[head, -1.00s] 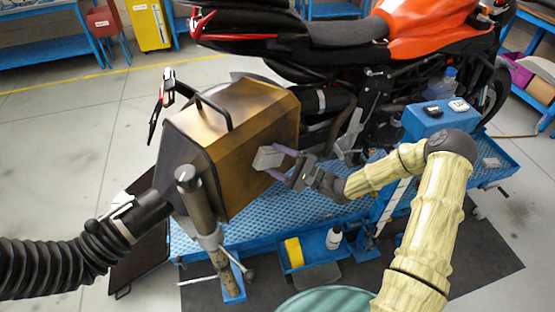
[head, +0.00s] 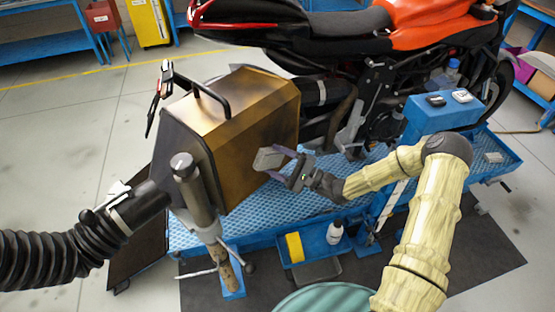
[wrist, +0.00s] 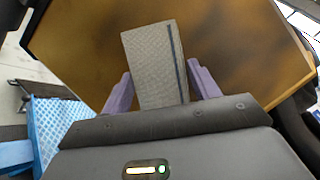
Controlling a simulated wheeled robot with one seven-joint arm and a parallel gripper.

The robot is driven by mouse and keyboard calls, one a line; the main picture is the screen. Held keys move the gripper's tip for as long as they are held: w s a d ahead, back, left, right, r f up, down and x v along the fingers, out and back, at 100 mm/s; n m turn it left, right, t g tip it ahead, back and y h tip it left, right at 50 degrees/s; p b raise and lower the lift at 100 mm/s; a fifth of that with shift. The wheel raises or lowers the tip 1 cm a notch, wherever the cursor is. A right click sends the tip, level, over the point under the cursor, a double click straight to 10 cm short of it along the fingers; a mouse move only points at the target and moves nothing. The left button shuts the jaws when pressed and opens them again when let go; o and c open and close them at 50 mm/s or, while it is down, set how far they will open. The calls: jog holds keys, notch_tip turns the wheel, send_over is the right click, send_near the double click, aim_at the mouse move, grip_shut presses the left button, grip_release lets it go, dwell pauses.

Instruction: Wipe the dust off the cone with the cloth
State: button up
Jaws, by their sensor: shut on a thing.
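The cone (head: 255,125) is a large brown-gold, box-like hood with a black handle on top, standing left of the motorcycle. Dark smudges show on its face in the wrist view (wrist: 90,50) and on its top. My gripper (head: 282,163) is shut on the cloth (head: 268,158), a folded grey pad with a dark stripe. The cloth is in front of the cone's lower right face; I cannot tell whether it touches. In the wrist view the cloth (wrist: 153,60) sits between the purple fingers and hides part of the face.
A black corrugated hose (head: 50,250) joins the cone at left, beside a metal stand post (head: 195,195). The motorcycle (head: 350,60) stands behind on a blue platform (head: 290,205). A small blue tray (head: 310,252) with a white bottle (head: 335,232) is below.

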jog(key=shift+f+b, duration=0.4)
jog(key=shift+f, duration=0.7)
jog(key=shift+d, duration=0.1)
jog(key=shift+s+d+r+p, duration=0.1)
jog(key=shift+s+d+p, duration=0.4)
jog(key=shift+s+d, duration=0.5)
jog(key=shift+s+d+p, duration=0.3)
jog(key=shift+s+d, duration=0.7)
jog(key=shift+d, duration=0.15)
jog(key=shift+s+d+p, duration=0.3)
jog(key=shift+s+d, duration=0.7)
jog(key=shift+d, duration=0.1)
